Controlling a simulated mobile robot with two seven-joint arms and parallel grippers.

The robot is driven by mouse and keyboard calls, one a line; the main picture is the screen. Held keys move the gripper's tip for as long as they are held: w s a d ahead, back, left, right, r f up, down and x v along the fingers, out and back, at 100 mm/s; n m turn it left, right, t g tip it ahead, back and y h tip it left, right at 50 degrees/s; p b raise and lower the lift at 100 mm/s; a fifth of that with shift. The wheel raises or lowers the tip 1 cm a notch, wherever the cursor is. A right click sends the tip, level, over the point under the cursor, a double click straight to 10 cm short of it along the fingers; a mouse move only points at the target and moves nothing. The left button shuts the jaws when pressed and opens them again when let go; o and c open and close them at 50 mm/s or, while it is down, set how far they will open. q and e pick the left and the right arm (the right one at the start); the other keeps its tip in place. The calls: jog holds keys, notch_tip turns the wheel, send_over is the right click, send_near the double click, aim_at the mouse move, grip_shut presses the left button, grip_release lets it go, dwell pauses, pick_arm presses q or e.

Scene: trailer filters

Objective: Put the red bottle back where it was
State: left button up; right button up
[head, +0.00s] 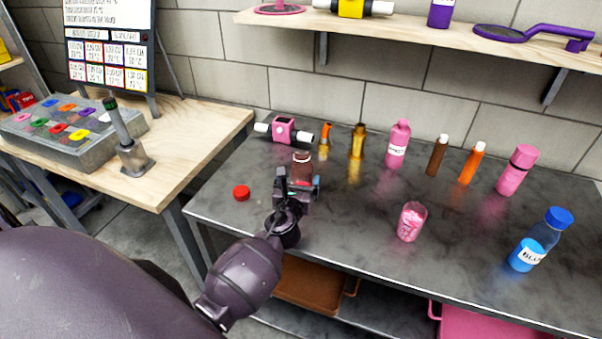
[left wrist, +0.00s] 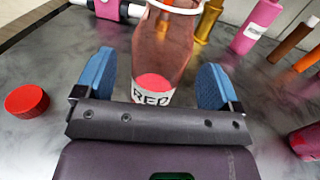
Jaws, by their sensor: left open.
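The red bottle (head: 302,159) stands upright and uncapped on the dark table, partly hidden behind my left gripper in the head view. In the left wrist view the bottle (left wrist: 165,45) is clear, with a white "RED" label and a little red content low down. My left gripper (head: 298,184) is open. In the wrist view its blue fingers stand to either side of the bottle, with gaps showing. A red cap (head: 241,192) lies on the table to the left; it also shows in the left wrist view (left wrist: 26,101). My right gripper is not in view.
A pink clamp-like device (head: 284,130) and several bottles, including a pink one (head: 397,146), line the back. A pink-filled jar (head: 411,221) and a blue bottle (head: 543,240) stand to the right. A wooden table (head: 190,130) and a wall shelf (head: 420,30) are nearby.

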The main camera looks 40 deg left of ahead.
pick_arm(q)
jog(key=v, duration=0.8)
jog(key=shift+s, duration=0.3)
jog(key=shift+d, duration=0.1)
jog(key=s+a+f+n+g, duration=0.25)
jog(key=s+n+g, duration=0.55)
jog(key=s+n, duration=0.85)
jog(key=s+d+n+g+h, duration=0.55)
jog(key=s+d+n, duration=0.35)
jog(key=n, duration=0.6)
jog(key=w+f+m+t+h, duration=0.1)
jog(key=w+f+t, duration=0.5)
jog(key=f+t, duration=0.2)
jog(key=shift+w+a+f, duration=0.35)
jog(key=shift+w+f, duration=0.05)
jog(key=shift+f, duration=0.8)
